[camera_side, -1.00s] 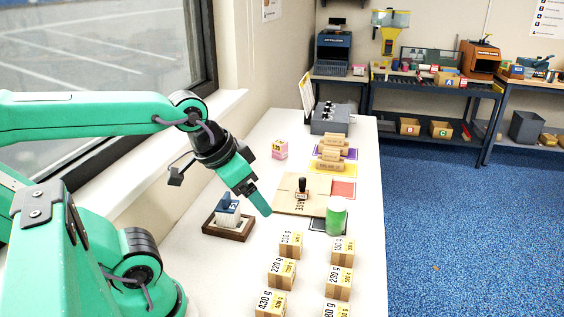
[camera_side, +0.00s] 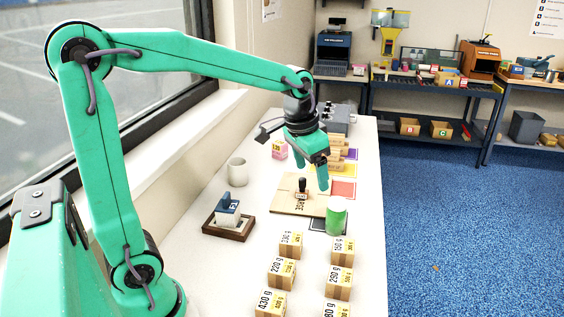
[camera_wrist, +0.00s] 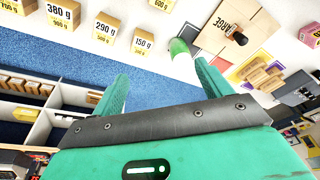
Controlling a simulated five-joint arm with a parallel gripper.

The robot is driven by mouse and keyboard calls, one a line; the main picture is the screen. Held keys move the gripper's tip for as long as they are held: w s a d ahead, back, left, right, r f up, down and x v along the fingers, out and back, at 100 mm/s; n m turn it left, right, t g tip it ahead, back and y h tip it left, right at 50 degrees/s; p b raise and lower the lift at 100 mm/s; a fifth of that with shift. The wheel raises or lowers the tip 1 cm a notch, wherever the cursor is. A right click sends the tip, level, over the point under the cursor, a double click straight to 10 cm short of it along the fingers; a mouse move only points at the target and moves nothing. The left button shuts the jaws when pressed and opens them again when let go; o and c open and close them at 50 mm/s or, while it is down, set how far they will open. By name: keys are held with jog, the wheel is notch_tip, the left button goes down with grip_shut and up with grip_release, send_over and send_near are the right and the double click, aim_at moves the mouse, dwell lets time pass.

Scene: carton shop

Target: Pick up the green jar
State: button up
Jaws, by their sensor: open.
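The green jar (camera_side: 336,219) stands upright on a dark-edged square, by the near right corner of the brown board, in the side view. In the wrist view the two fingers of my gripper (camera_wrist: 160,72) are spread apart. Nothing touches the jar.
Weight-labelled boxes (camera_side: 291,245) stand in two columns nearer the camera. A framed blue-and-white object (camera_side: 228,212) and a white mug (camera_side: 237,172) are to the left. The table's right edge is close to the jar.

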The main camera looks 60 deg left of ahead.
jog(key=g, duration=0.1)
send_near(339, 201)
jog(key=s+d+r, duration=0.1)
jog(key=s+d, duration=0.1)
jog(key=s, duration=0.2)
jog(key=shift+m+g, duration=0.5)
jog(key=shift+g, duration=0.4)
jog(key=w+f, duration=0.2)
jog(key=w+a+f, duration=0.1)
jog(key=f, duration=0.2)
jog(key=w+a+f, duration=0.1)
jog(key=w+f, duration=0.1)
jog(key=f, duration=0.1)
jog(key=shift+w, duration=0.35)
jog(key=shift+f, duration=0.1)
jog(key=shift+f, duration=0.1)
jog(key=shift+f, duration=1.2)
jog(key=shift+f, duration=0.1)
jog(key=shift+s+a+f, duration=0.15)
jog(key=shift+f, duration=2.35)
jog(key=shift+c, duration=0.4)
jog(key=c, duration=1.1)
